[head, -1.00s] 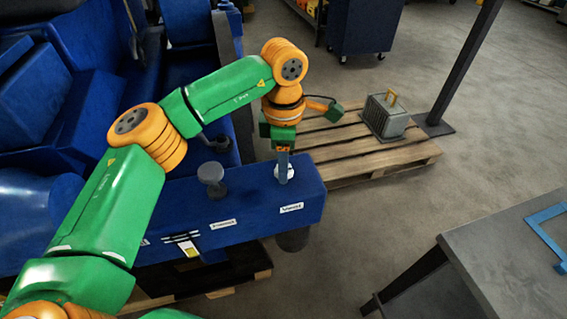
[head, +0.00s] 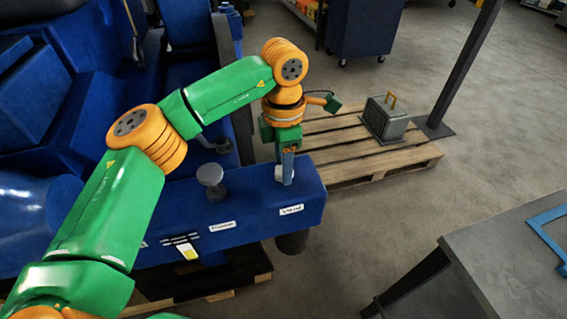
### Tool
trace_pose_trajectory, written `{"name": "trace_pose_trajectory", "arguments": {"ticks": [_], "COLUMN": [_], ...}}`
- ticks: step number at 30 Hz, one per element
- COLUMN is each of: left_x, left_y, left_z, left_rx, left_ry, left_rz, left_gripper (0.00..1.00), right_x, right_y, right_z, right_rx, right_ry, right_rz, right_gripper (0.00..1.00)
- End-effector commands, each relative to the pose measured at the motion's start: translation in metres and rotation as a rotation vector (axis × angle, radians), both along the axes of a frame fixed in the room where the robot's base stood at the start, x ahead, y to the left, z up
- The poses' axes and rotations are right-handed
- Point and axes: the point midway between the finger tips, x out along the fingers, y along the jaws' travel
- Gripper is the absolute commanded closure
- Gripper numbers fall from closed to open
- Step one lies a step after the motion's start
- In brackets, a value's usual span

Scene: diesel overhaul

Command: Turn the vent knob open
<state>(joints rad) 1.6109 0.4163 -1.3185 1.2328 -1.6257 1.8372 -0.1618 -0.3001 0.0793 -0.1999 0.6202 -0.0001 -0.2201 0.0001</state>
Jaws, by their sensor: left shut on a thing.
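The vent knob (head: 279,175) is a pale round knob on top of the blue beam, near its right end. A white label (head: 291,209) on the beam's front face below it appears to read "Vent". My left gripper (head: 286,178) points straight down over the knob and is shut on it. The fingers hide most of the knob, so its turn angle cannot be read. My right gripper is not in view.
A grey round knob (head: 211,181) stands on the same blue beam (head: 245,204) to the left, with its own label. A wooden pallet (head: 350,168) with a grey metal box (head: 386,118) lies behind. A dark table (head: 500,262) stands at right. Open floor lies between.

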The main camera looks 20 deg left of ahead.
Motion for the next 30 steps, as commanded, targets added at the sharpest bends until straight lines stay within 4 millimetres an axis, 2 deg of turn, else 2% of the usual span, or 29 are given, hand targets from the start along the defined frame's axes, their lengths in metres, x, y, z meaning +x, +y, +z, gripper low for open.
{"name": "trace_pose_trajectory", "arguments": {"ticks": [3, 4, 7, 17, 20, 25, 30], "left_x": [0.001, 0.001, 0.001, 0.001, 0.001, 0.001, 0.001], "left_y": [0.0, 0.0, 0.0, 0.0, -0.001, 0.0, 0.0], "left_z": [0.002, 0.002, 0.002, 0.004, 0.02, 0.058, 0.072], "left_rx": [-0.001, -0.001, -0.001, -0.001, -0.001, -0.001, -0.001], "left_ry": [-0.006, -0.006, -0.006, -0.003, -0.007, -0.006, -0.003], "left_rz": [0.001, 0.001, 0.0, 0.0, 0.0, 0.002, 0.001], "left_gripper": [1.0, 0.52, 0.25, 0.25, 0.25, 0.25, 0.25], "right_x": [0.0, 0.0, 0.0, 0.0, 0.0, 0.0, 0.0], "right_y": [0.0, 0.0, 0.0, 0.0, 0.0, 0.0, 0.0], "right_z": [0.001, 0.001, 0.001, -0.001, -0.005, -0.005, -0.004], "right_rx": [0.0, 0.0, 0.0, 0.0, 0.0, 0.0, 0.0], "right_ry": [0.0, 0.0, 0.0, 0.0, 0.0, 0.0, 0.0], "right_rz": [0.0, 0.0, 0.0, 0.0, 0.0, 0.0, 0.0], "right_gripper": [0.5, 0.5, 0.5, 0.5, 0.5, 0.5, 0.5]}}
